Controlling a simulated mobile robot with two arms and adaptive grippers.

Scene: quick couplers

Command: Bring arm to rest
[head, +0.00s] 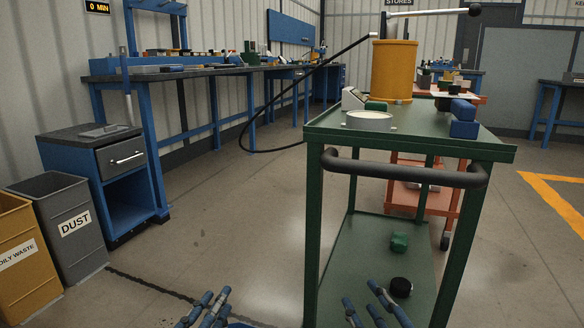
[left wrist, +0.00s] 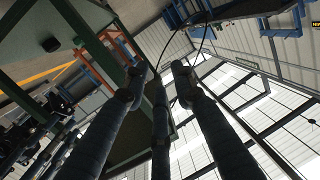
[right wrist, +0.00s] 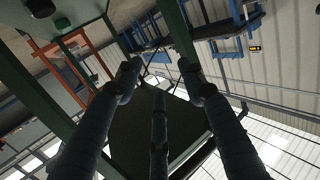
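My left gripper (head: 207,306) shows at the bottom edge of the head view, to the left of the green cart (head: 412,149). Its fingers are spread and empty in the left wrist view (left wrist: 159,78). My right gripper (head: 366,306) is at the bottom of the head view, in front of the cart's lower shelf. Its fingers are also spread with nothing between them in the right wrist view (right wrist: 160,75). Both arms are mostly out of the head view. Neither gripper visibly touches anything.
The cart carries a yellow drum (head: 394,70), a white round dish (head: 369,122) and blue blocks (head: 464,120). Its black handle (head: 405,171) juts forward. A green piece (head: 399,242) and black cylinder (head: 401,287) sit below. Bins (head: 62,225) stand left; floor between is clear.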

